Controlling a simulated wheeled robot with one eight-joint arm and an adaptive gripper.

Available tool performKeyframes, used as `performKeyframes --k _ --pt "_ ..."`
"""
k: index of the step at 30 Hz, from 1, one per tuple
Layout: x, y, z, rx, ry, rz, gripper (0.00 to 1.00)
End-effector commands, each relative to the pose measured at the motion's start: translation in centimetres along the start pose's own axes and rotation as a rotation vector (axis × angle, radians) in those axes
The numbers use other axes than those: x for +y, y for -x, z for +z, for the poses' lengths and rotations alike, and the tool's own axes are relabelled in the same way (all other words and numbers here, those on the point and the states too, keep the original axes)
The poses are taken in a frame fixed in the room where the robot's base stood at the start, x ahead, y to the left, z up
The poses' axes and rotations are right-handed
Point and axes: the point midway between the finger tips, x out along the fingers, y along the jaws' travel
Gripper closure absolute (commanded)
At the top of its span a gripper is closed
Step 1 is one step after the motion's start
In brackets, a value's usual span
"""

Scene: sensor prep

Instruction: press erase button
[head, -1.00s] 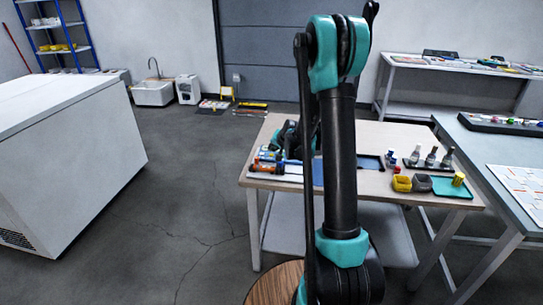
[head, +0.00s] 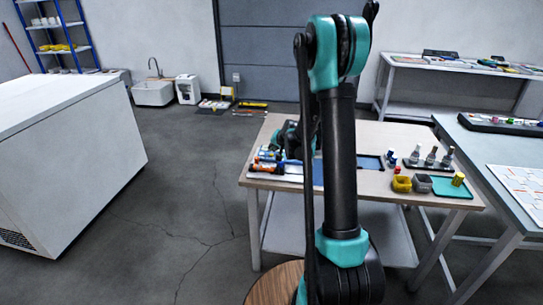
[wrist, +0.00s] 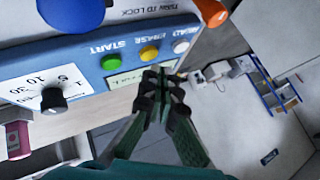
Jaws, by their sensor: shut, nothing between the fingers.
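In the wrist view, a blue device panel (wrist: 80,73) carries a row of round buttons with labels seen upside down. The yellow button (wrist: 149,53) is beside the label ERASE. The green button (wrist: 110,62) is beside START, and a white button (wrist: 181,46) is on the other side. My gripper (wrist: 160,76) is shut and empty. Its fingertips appear just below the yellow button in the picture, overlapping the small display (wrist: 126,80). I cannot tell whether they touch the panel. In the head view, my arm hides most of the device.
In the head view, the wooden table (head: 385,135) also bears a yellow bin (head: 401,183), a grey bin (head: 422,183) and a teal tray (head: 447,188).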

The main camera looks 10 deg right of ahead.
Motion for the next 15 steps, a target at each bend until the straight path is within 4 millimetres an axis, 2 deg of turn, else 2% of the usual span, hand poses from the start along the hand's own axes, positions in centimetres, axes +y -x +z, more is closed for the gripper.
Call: performKeyframes --k 15 --pt "0.43 -0.6 0.43 0.0 0.0 0.0 1.0"
